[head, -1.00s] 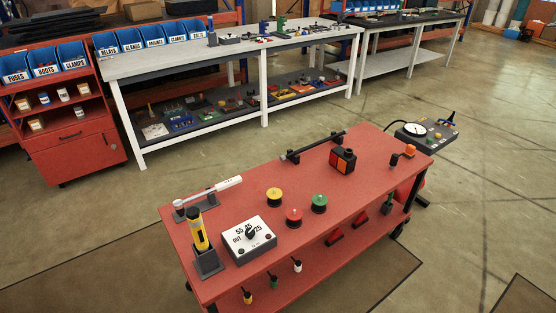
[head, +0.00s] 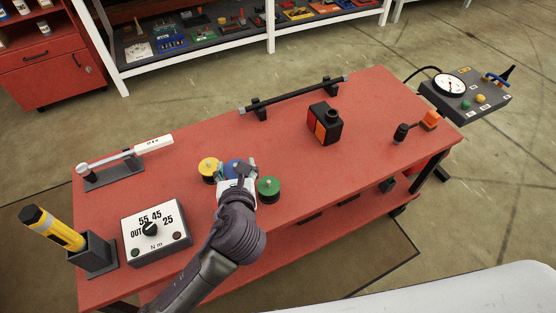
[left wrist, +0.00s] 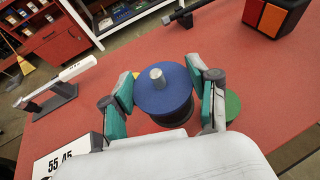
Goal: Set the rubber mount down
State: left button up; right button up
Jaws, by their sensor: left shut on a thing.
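My left gripper (head: 238,176) is shut on a blue rubber mount (head: 233,167), a round disc on a black base with a metal stud on top. In the left wrist view the blue mount (left wrist: 163,100) is upright between the two teal-padded fingers (left wrist: 162,95). It is over the red table top (head: 310,190); I cannot tell whether its base touches. A yellow mount (head: 208,167) stands just left of it and a green mount (head: 269,187) just right. No red mount shows; the gripper and arm cover that area. My right gripper is out of view.
A white torque dial box (head: 156,232), a yellow tool in a holder (head: 92,252) and a torque wrench (head: 130,156) are at the left. A black bar on supports (head: 292,95) and an orange-black block (head: 325,124) stand behind. The table's right middle is clear.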

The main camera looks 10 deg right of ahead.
pick_arm(q)
jog(key=w+d+r+m+h+b, duration=0.1)
jog(key=w+d+b, duration=0.2)
jog(key=d, duration=0.5)
jog(key=b, duration=0.3)
send_over(250, 150)
jog(key=s, duration=0.4)
notch_tip(250, 150, down, 7)
jog(key=shift+f, duration=0.1)
notch_tip(250, 150, down, 3)
jog(key=shift+s+f+b, duration=0.1)
jog(key=shift+f+b, duration=0.05)
jog(key=shift+b, duration=0.7)
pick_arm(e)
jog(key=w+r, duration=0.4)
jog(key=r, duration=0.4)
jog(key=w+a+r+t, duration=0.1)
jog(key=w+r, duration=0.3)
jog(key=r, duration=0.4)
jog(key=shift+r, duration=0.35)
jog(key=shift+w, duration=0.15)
pick_arm(q)
jog(key=o, duration=1.3)
jog(key=shift+f, duration=0.15)
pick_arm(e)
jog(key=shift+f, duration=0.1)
pick_arm(q)
jog(key=shift+o, duration=0.2)
jog(key=shift+s, duration=0.1)
